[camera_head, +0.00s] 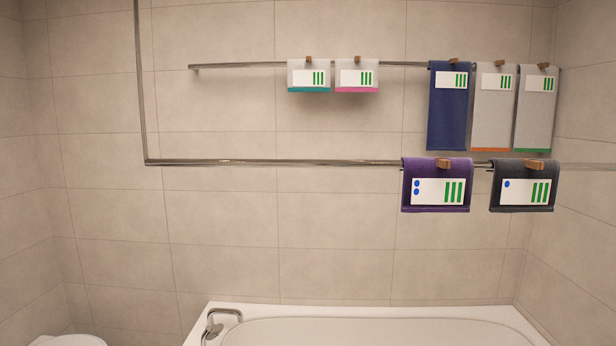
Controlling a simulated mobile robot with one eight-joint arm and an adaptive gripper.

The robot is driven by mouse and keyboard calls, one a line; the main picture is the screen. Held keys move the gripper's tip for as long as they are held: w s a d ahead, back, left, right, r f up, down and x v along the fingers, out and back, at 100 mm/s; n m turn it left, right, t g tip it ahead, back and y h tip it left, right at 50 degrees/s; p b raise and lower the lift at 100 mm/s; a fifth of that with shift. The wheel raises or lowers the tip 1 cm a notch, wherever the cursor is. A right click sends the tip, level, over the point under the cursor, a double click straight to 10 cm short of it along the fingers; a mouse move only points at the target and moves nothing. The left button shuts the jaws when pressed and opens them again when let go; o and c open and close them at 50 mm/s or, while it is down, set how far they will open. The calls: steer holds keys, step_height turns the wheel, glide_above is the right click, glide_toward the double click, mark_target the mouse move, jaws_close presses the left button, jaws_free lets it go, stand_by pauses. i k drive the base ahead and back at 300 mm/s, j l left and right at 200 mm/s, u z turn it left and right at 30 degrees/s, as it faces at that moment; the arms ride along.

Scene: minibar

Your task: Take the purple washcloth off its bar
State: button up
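The purple washcloth (435,173) hangs folded over the lower front metal bar (270,162), at the right of the head view. A wooden clip (443,163) sits on its top edge. A white label (438,191) with blue dots and green stripes is on its front. My gripper is not in view.
A dark grey cloth (522,180) with a clip hangs close to the right of the purple one. Several cloths, including a blue towel (447,115), hang on the upper rear bar (235,66). A white bathtub (300,308) with a tap (212,327) is below. The lower bar's left stretch is bare.

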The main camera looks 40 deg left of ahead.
mark_target(430, 185)
steer(key=u, duration=0.9)
